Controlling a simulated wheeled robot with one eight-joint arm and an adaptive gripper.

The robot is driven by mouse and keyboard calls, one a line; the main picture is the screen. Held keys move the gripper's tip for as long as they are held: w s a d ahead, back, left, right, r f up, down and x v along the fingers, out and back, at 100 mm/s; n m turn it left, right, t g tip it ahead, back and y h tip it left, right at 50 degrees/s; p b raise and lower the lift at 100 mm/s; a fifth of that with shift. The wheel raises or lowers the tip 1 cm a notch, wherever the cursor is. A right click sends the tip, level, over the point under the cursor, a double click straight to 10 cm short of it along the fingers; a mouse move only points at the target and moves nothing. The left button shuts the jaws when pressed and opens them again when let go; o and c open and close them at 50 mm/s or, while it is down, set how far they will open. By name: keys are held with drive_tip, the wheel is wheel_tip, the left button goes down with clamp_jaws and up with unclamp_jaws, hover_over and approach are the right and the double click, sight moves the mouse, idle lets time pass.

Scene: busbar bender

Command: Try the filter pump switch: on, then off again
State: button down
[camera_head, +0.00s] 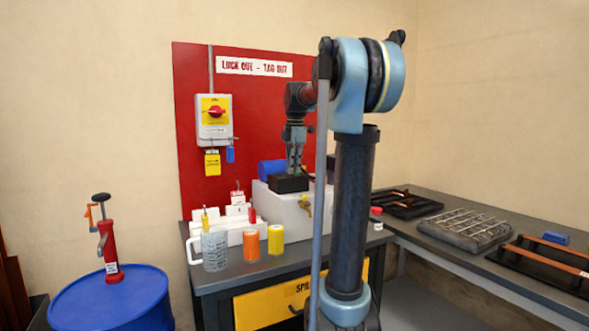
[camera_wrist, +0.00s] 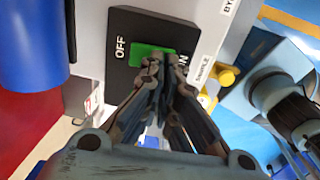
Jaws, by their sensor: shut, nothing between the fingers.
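The switch is a black housing (camera_wrist: 118,25) with a green rocker (camera_wrist: 146,51) in the wrist view. OFF is printed at the rocker's left and ON at its right. My gripper (camera_wrist: 157,64) is shut and empty. Its fingertips are at the rocker's lower right, near the ON end, and hide part of it. I cannot tell whether they touch it or which way it is tipped. In the head view my gripper (camera_head: 293,170) points down just over the black switch housing (camera_head: 288,184) on top of a pale grey box (camera_head: 270,203).
A blue cylinder (camera_head: 270,172) stands close behind the switch; a blue cylinder (camera_wrist: 30,40) also shows in the wrist view. A yellow knob (camera_wrist: 225,76) is at the right. A jug (camera_head: 214,248) and orange (camera_head: 251,246) and yellow (camera_head: 276,239) containers stand in front on the bench.

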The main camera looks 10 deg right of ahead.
sight(295, 176)
drive_tip(key=shift+s+f, duration=0.25)
drive_tip(key=shift+s, duration=0.1)
drive_tip(key=shift+w, duration=0.1)
drive_tip(key=shift+w+a+r, duration=0.25)
drive_tip(key=shift+w+a, duration=0.05)
drive_tip(key=shift+w, duration=0.4)
drive_tip(key=shift+w+d+r, duration=0.1)
drive_tip(key=shift+w+r, duration=0.4)
drive_tip(key=shift+r, duration=0.1)
wheel_tip(295, 176, up, 12)
drive_tip(key=s, duration=0.3)
drive_tip(key=s+f+m, duration=0.7)
drive_tip(key=s+f, duration=0.4)
drive_tip(key=f, duration=0.3)
drive_tip(key=s+d+f+m+t, duration=0.1)
drive_tip(key=s+f+m, duration=0.6)
drive_tip(key=s+f, duration=0.4)
drive_tip(key=s+d+f+m, duration=0.1)
drive_tip(key=s+f+m, duration=0.6)
drive_tip(key=f, duration=1.1)
drive_tip(key=s, duration=0.4)
drive_tip(key=shift+s+d+f, duration=0.15)
drive_tip(key=shift+s+f, duration=0.05)
drive_tip(key=shift+f, duration=0.1)
